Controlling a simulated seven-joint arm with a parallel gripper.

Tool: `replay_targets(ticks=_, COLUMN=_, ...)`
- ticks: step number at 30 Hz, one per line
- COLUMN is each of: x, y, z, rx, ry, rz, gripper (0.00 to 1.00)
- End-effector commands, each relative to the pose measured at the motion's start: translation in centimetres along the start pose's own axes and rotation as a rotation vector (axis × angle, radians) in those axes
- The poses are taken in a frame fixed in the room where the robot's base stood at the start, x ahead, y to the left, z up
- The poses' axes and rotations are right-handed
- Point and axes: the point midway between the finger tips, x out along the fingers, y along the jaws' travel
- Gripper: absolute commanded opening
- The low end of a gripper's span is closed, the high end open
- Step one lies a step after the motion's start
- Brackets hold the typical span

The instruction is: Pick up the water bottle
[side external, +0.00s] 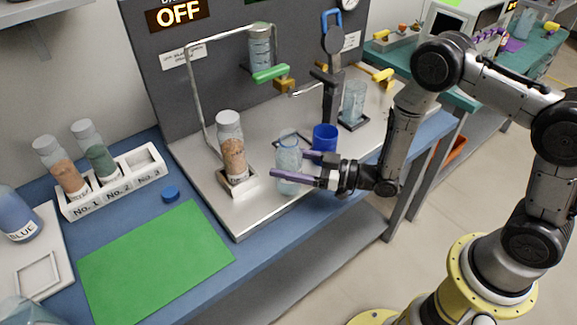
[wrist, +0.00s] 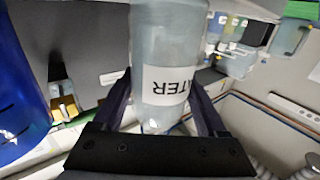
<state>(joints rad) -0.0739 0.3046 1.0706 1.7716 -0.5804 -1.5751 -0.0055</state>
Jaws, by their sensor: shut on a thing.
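The water bottle (side external: 288,166) is a clear, pale blue bottle standing upright on the metal platform, near the platform's front edge. In the wrist view the bottle (wrist: 168,50) fills the middle, with a white label whose visible letters read "ATER" upside down. My gripper (side external: 290,164) reaches in from the right with purple fingers around the bottle's body. In the wrist view the fingers (wrist: 162,100) are on both sides of the bottle, shut on it. I cannot tell whether its base touches the platform.
A blue cup (side external: 325,138) stands just behind my gripper. A bottle of brown particles (side external: 232,150) sits in a holder to the left. A bent metal pipe and green valve (side external: 270,73) rise behind. The green mat (side external: 155,262) at front left is clear.

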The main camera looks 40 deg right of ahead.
Motion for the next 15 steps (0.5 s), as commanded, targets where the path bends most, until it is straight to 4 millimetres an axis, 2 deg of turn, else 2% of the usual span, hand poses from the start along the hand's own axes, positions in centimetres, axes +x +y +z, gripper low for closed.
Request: replay_targets(ticks=15, x=0.05, y=0.04, z=-0.67, rx=-0.002, ry=0.004, rz=0.000, gripper=0.00)
